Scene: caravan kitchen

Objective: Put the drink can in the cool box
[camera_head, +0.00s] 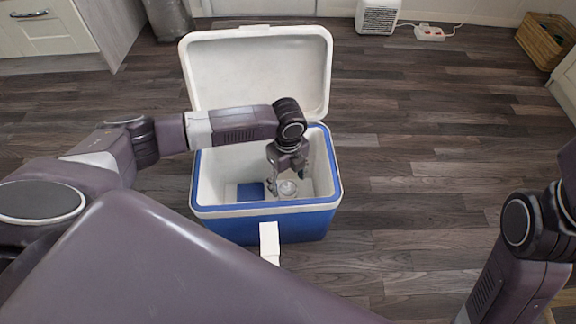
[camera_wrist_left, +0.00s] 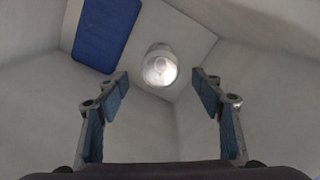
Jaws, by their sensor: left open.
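The blue and white cool box (camera_head: 262,222) stands on the floor with its white lid (camera_head: 258,70) open and tilted back. The drink can (camera_head: 288,187) is inside on the box floor, and its round pale end faces me. In the left wrist view the can (camera_wrist_left: 160,66) shows beyond the fingertips, between them in the picture and apart from both. My left gripper (camera_head: 288,180) reaches down into the box above the can. It is open and empty, and its fingers show in the left wrist view (camera_wrist_left: 162,95). My right arm is at the right edge; its gripper is out of frame.
A blue flat block (camera_head: 250,191) lies in the box beside the can, and it also shows in the left wrist view (camera_wrist_left: 106,32). A white heater (camera_head: 376,16), a power strip (camera_head: 430,33) and a wicker basket (camera_head: 546,40) stand at the back. The floor right of the box is clear.

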